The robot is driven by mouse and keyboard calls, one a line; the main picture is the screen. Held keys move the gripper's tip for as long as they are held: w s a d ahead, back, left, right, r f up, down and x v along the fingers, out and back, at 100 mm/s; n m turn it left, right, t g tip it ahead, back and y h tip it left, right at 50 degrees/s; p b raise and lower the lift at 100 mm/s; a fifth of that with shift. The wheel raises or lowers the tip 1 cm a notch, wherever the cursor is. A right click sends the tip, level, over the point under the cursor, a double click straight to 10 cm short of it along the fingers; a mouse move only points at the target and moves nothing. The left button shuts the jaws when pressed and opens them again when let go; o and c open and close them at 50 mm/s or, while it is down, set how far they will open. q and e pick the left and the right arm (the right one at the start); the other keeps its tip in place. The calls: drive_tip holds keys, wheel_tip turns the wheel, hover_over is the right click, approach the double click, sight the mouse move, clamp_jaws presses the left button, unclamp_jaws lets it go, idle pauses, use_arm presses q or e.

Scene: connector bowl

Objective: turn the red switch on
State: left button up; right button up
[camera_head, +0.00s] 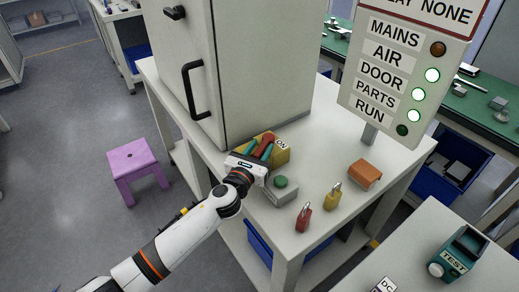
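The red switch (261,148) sits on a yellow box (280,153) marked ON, on the white table beside a tall cabinet. My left gripper (259,148) reaches it from the front left. Its two greenish fingers stand on either side of the red part, which shows between them. I cannot tell whether the fingers press on it. The gripper body hides the near side of the box. The sign panel (405,70) has a dark MAINS lamp (438,49), lit green lamps for AIR, DOOR and PARTS, and a dark RUN lamp (402,130). My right gripper is not in view.
A grey box with a green button (281,182) stands just right of my gripper. A red padlock (303,217), a yellow padlock (333,196) and an orange-brown block (365,174) are further right. The cabinet (255,70) with a black handle rises behind. A purple stool (133,160) stands left.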

use_arm(q)
drive_tip(key=shift+s, duration=0.1)
drive_tip(key=v, duration=1.2)
drive_tip(key=shift+c, duration=0.6)
